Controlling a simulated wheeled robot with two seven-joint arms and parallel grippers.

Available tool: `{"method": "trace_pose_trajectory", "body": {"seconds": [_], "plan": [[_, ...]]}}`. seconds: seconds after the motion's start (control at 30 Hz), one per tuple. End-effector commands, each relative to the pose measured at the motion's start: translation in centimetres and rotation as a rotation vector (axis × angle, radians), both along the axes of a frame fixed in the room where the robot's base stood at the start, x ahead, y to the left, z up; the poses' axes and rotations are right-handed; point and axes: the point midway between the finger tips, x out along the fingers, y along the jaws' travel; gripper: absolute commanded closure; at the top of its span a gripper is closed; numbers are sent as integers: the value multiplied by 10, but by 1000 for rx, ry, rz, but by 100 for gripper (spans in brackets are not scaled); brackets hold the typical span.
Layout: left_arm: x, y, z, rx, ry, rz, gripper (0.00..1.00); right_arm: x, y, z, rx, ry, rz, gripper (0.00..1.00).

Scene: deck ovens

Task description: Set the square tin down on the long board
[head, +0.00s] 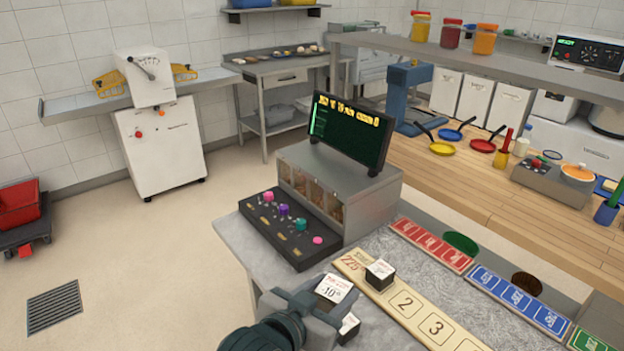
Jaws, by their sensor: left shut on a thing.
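A dark square tin with a white printed top (334,288) is in my left gripper (325,304), near the bottom middle of the head view. The gripper is shut on it, and its fingers hide the tin's lower part. The long board (437,328) is cream with large numbers and runs from the middle toward the bottom right. My right gripper is not in view.
A similar dark box with a white top (380,270) stands on the board's far end. Another (348,326) shows partly behind my gripper. A console with a screen (348,132) and knobs stands behind. Red (432,244) and blue (518,302) strips lie to the right.

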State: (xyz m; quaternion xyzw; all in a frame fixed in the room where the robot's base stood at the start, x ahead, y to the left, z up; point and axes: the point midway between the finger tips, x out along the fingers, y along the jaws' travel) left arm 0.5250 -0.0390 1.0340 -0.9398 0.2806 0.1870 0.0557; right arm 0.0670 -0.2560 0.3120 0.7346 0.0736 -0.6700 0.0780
Motion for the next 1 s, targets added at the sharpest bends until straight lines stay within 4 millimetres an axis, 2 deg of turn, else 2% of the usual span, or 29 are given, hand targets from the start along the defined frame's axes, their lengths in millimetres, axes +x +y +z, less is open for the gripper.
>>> {"method": "trace_pose_trajectory", "body": {"seconds": [0.03,0.1,0.3,0.5,0.6,0.7,0.8,1.0], "plan": [[15,17,14,-4,-8,45,82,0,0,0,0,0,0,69],[34,43,30,-5,-8,108,82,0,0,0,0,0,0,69],[74,119,76,-6,-7,293,82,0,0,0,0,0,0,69],[93,191,117,-5,-6,460,82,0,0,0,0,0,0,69],[96,216,130,-3,-4,519,82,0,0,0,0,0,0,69],[97,232,138,-2,-2,557,82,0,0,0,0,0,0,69],[97,241,142,-2,-2,577,82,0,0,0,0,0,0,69],[97,243,142,-1,-1,582,82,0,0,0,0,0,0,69]]}}
